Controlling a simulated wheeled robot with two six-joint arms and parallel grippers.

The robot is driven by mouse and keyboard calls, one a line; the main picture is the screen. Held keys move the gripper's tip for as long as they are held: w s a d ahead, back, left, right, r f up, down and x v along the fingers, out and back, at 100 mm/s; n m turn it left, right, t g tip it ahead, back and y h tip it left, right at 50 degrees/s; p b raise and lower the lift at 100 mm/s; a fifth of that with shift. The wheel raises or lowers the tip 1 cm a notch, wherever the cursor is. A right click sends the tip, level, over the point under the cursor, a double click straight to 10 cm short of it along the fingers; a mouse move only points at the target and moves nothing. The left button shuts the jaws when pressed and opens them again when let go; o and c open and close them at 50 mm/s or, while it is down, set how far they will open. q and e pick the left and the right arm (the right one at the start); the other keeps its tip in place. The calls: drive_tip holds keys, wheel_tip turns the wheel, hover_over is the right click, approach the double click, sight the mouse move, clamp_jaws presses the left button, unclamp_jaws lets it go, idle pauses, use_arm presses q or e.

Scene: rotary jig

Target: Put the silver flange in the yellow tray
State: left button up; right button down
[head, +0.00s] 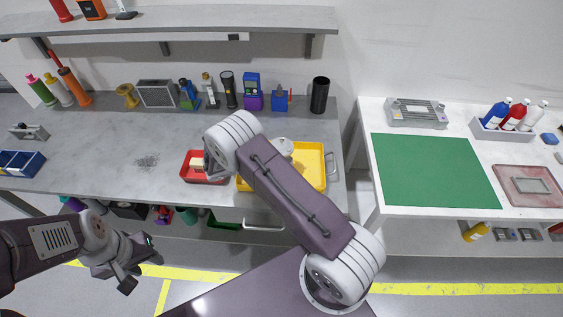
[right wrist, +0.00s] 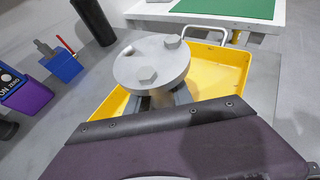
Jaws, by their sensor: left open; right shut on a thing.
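The silver flange (right wrist: 152,62) is a round grey disc with bolt heads, seen large in the right wrist view. My right gripper (right wrist: 168,98) is shut on it, its fingers mostly hidden below the disc. The yellow tray (right wrist: 222,68) lies behind and around the flange in that view; I cannot tell how high above its floor the flange is. In the head view the tray (head: 312,182) is partly covered by my right arm, and only part of the flange (head: 285,146) shows. My left gripper (head: 125,272) is open and empty, low in front of the workbench.
A red bin (head: 190,178) with a pale block stands left of the tray. A blue holder (head: 280,102) and a black cylinder (head: 320,95) stand behind it. A white table with a green mat (head: 435,170) stands at right.

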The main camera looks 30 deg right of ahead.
wheel_tip(320, 180, down, 3)
drive_tip(key=shift+w+f, duration=0.1)
drive_tip(key=shift+f, duration=0.2)
drive_tip(key=c, duration=1.5)
unclamp_jaws()
drive_tip(key=shift+f, duration=0.1)
drive_tip(key=shift+c, duration=0.2)
drive_tip(key=o, duration=0.4)
